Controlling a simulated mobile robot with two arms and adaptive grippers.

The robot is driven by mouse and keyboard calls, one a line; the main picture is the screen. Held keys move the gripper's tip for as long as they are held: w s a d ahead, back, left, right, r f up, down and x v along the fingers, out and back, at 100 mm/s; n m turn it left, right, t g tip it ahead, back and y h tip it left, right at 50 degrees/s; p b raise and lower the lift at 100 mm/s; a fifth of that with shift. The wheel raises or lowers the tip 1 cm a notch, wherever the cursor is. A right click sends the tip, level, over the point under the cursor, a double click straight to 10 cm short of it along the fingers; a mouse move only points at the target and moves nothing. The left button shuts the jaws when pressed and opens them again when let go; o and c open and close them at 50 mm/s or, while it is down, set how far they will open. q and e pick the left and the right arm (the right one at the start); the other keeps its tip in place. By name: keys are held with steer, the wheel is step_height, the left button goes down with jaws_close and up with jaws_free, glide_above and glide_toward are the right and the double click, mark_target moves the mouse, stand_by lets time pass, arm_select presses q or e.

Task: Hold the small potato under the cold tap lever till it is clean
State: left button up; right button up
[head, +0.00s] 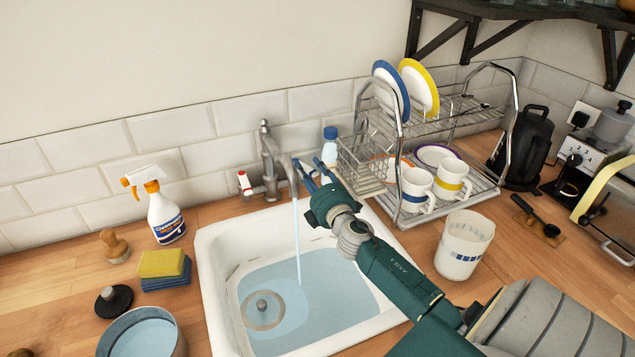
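The tap (272,160) stands behind the white sink, and a stream of water (297,240) falls from its spout into the basin. A lever with a red mark (244,183) is on the tap's left side. My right gripper (305,162) is just right of the spout, its two dark fingers apart, with nothing clearly seen between them. The cold lever is not clearly visible there; the gripper may hide it. I cannot make out the small potato. A small brown thing (20,352) is cut off at the bottom left edge. My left gripper is out of view.
The sink (219,285) holds shallow water over a round drain. Left are a spray bottle (165,212), sponges (163,268), a brush (115,246) and a metal pot (176,345). Right are a dish rack (400,130) with plates and mugs, and a white tub (463,248).

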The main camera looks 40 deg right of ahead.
steer(key=v, duration=1.1)
steer(key=shift+c, duration=1.4)
steer(key=a+b, duration=0.1)
steer(key=f+b, duration=0.1)
steer(key=b, duration=0.1)
steer(key=shift+s+a+y, duration=0.25)
steer(key=shift+a+y, duration=0.05)
steer(key=shift+a, duration=0.1)
jaws_close()
steer(key=shift+n+t+y, duration=0.3)
steer(key=shift+n+y, duration=0.5)
steer(key=shift+y, duration=0.1)
steer(key=shift+w+d+r, duration=0.1)
steer(key=shift+w+d, duration=0.15)
steer(key=shift+w, duration=1.3)
steer(key=shift+w+d+f, duration=0.1)
steer(key=shift+w+d, duration=0.15)
steer(key=shift+w, duration=1.3)
steer(key=shift+w+d+r, duration=0.1)
steer(key=shift+w+d, duration=0.15)
steer(key=shift+w, duration=1.3)
